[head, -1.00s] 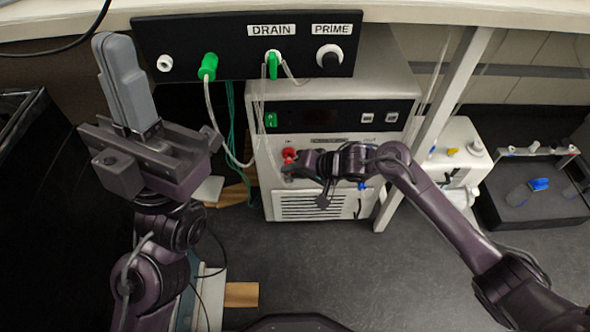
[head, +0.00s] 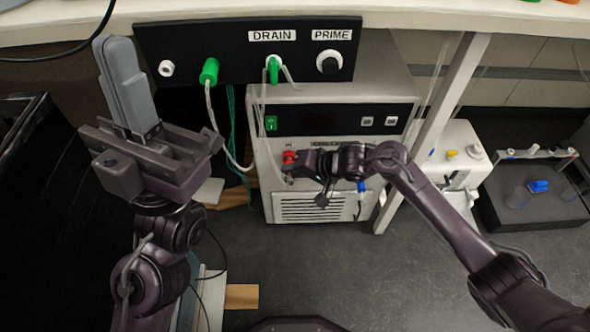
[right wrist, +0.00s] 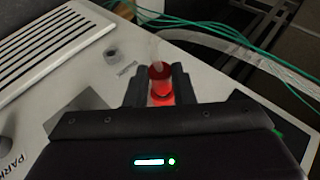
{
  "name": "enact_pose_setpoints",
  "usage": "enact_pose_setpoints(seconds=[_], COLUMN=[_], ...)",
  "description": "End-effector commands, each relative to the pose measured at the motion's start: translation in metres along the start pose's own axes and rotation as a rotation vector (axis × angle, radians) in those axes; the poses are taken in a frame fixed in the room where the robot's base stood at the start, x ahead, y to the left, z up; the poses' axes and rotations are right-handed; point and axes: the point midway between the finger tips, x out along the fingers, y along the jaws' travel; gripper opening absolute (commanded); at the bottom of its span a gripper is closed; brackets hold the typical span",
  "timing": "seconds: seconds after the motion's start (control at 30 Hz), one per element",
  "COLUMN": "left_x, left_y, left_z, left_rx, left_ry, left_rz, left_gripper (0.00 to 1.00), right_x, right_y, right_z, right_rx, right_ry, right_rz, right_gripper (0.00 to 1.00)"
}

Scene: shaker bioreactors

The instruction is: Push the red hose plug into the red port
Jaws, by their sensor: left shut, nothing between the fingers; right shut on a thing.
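The red hose plug (head: 290,157) is at the lower left of the white machine's front in the head view. My right gripper (head: 293,168) is shut on it, close against the machine front. In the right wrist view the red plug (right wrist: 159,72) sits between the two dark fingers (right wrist: 160,88), with a bright red glow at its lower part. The red port cannot be told apart from the plug, so I cannot tell how far the plug is in. My left gripper (head: 110,55) is shut and empty, pointing up at the left, away from the machine.
The white machine (head: 285,185) has a vent grille and a green switch (head: 270,123). A black DRAIN and PRIME panel (head: 310,62) hangs above it, with green plugs (head: 209,70) and hoses. A slanted pale post (head: 430,125) stands beside my right arm. A dark tray (head: 540,200) is at right.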

Motion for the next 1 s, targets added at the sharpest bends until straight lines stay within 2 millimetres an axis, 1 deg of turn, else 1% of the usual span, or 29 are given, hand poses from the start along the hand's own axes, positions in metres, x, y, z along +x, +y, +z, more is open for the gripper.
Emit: enact_pose_setpoints(seconds=[0.27,1.0], left_x=[0.000,0.004], left_y=[0.000,0.000], left_z=[0.000,-0.001], left_rx=[0.000,0.000], left_ry=[0.000,0.000], left_rz=[0.000,0.000], left_gripper=[0.00,0.00], right_x=[0.000,0.004], right_y=[0.000,0.000], right_z=[-0.001,-0.011], right_rx=[0.000,0.001], right_ry=[0.000,0.001], right_rz=[0.000,0.000], right_gripper=[0.00,0.00])
